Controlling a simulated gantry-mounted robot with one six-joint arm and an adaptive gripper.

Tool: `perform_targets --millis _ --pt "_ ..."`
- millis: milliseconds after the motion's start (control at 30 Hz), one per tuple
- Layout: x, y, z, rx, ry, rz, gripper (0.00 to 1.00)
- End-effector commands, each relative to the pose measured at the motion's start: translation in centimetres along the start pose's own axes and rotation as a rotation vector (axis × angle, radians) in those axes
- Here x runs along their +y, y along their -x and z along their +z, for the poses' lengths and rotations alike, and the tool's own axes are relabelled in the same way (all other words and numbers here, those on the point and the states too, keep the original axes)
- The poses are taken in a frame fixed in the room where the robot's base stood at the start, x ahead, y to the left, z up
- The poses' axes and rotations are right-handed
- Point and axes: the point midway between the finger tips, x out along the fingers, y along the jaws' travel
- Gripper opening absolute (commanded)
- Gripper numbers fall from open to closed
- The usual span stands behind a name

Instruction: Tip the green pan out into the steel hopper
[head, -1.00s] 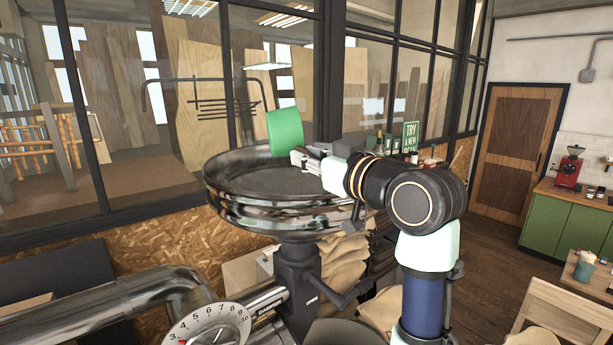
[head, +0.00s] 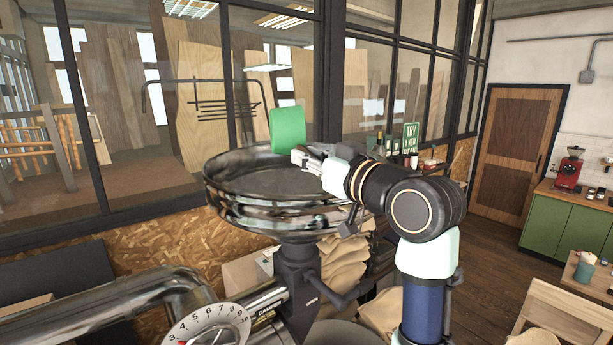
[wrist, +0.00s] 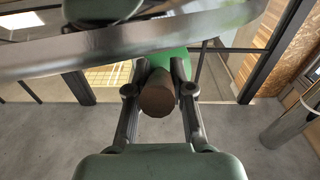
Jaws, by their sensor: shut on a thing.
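The green pan (head: 287,130) stands on edge, steeply tilted, above the far rim of the steel hopper (head: 230,198). Its inside is hidden, and I see no beans falling. My gripper (head: 301,155) reaches over the hopper's right side. In the wrist view my gripper (wrist: 160,72) is shut on the pan's dark brown handle (wrist: 157,97). Part of the green pan (wrist: 170,58) shows beyond the fingers, and the hopper's rim (wrist: 110,45) crosses the top. The visible part of the hopper's bowl looks dark, and I cannot make out beans in it.
The hopper stands on a dark post (head: 297,265) above the roaster, with a steel pipe (head: 110,300) and a numbered dial (head: 210,325) in front. Tan sacks (head: 340,262) lie behind the post. A glazed partition (head: 220,80) rises behind the hopper.

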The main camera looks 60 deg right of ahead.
Motion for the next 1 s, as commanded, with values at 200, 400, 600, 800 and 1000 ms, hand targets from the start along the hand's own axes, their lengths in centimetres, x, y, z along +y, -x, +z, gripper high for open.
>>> perform_targets --millis 200,400,600,800,1000 --pt "0.00 0.04 -0.09 0.014 -0.022 0.002 0.00" --pt "0.02 0.06 -0.07 0.023 -0.041 0.003 0.00" --pt "0.04 0.07 -0.07 0.032 -0.061 0.004 0.00" --pt "0.06 0.08 -0.06 0.042 -0.082 0.005 0.00" --pt "0.08 0.09 -0.04 0.051 -0.101 0.007 0.00"
